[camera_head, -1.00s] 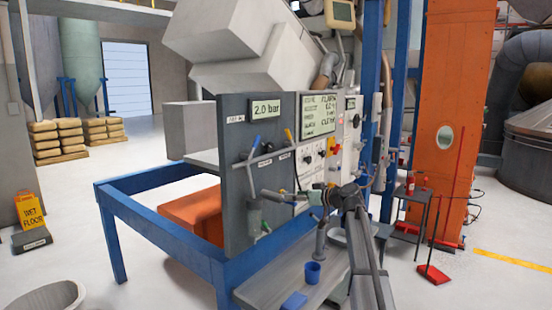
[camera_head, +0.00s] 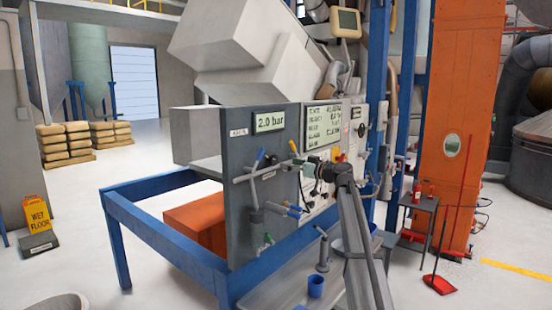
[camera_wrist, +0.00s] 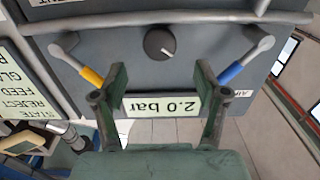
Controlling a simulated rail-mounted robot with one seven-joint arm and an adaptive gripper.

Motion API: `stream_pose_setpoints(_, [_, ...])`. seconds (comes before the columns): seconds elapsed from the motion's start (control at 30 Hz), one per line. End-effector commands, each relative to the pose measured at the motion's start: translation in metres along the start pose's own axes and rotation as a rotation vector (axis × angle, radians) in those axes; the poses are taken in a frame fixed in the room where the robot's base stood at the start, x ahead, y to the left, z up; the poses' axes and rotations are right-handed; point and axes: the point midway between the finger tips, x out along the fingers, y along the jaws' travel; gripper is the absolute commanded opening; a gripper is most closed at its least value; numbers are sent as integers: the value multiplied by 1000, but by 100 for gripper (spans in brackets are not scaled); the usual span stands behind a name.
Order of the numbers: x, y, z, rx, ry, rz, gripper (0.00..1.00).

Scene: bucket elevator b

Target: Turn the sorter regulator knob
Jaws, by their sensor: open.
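A round dark knob (camera_wrist: 160,43) with a light pointer line sits on the grey air panel (camera_head: 248,190), beside the "2.0 bar" display (camera_wrist: 163,105) in the wrist view. That view is upside down, so the display text is inverted. My gripper (camera_wrist: 160,76) is open and empty, its two green fingers apart on either side of the knob's line. The fingertips stop short of the knob; the remaining depth is hard to tell.
A yellow-handled lever (camera_wrist: 91,75) and a blue-handled lever (camera_wrist: 230,73) flank the knob, close to the fingers. A pipe runs across the panel. A blue cup (camera_head: 316,286) stands on the bench below. A blue frame (camera_head: 165,235) extends to the left.

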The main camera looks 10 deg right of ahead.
Motion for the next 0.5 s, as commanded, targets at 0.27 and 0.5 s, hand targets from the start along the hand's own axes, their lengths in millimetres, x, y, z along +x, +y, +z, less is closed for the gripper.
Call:
stream_pose_setpoints(0.27, [52, 1, -3, 0, -1, 0, 73])
stream_pose_setpoints(0.5, [73, 0, -1, 0, 0, 0, 73])
